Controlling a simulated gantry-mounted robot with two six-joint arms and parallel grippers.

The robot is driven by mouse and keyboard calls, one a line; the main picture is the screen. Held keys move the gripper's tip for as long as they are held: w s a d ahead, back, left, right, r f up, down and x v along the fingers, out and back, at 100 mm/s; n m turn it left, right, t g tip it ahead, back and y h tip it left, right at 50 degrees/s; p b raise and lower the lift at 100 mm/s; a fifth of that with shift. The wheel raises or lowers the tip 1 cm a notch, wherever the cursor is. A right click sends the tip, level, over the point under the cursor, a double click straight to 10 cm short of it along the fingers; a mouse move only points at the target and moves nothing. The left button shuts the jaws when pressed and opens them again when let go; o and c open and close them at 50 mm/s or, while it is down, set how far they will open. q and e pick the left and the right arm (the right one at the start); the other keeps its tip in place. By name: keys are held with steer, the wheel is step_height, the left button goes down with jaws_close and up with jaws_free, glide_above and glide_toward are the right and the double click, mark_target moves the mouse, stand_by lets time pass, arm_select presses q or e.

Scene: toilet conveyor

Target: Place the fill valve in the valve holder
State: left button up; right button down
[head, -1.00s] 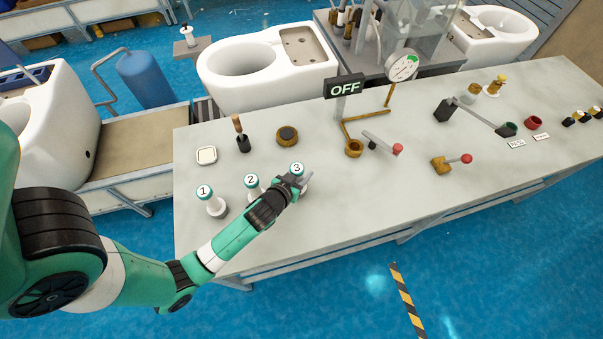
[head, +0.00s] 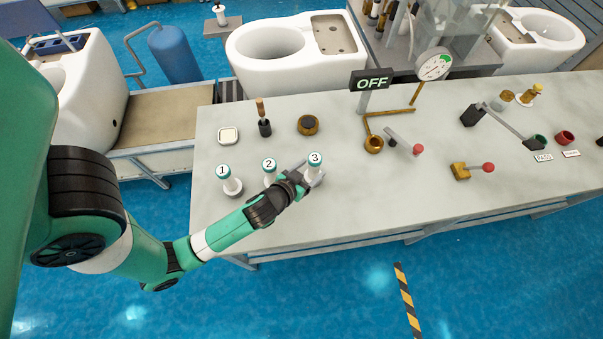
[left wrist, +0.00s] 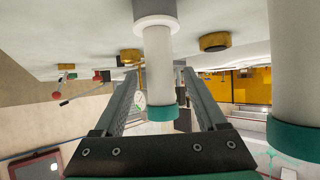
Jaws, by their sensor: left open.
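Several fill valves with white stems and teal caps stand upright on the bench, labelled 1 (head: 226,175), 2 (head: 269,168) and 3 (head: 315,161). My left gripper (head: 313,179) is open at valve 3, low on its stem. In the left wrist view, which looks upside down, valve 3 (left wrist: 158,55) stands between the two open fingers (left wrist: 160,75); I see gaps beside it. Another valve (left wrist: 296,70) is close on the right there. A brass cup (head: 374,144) on a bent pipe, below the OFF sign, may be the valve holder. My right gripper is not in view.
The OFF sign (head: 371,80) and pressure gauge (head: 433,64) rise behind the brass cup. A red-knobbed lever (head: 405,144) is beside it. A black-brass round part (head: 307,124) and a wooden-handled tool (head: 263,118) stand behind the valves. The front bench surface is mostly clear.

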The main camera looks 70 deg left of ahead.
arm_select(q)
steer(key=v, duration=0.6)
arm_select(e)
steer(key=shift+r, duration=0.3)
arm_select(q)
steer(key=shift+s+r, duration=0.1)
steer(key=shift+s, duration=0.05)
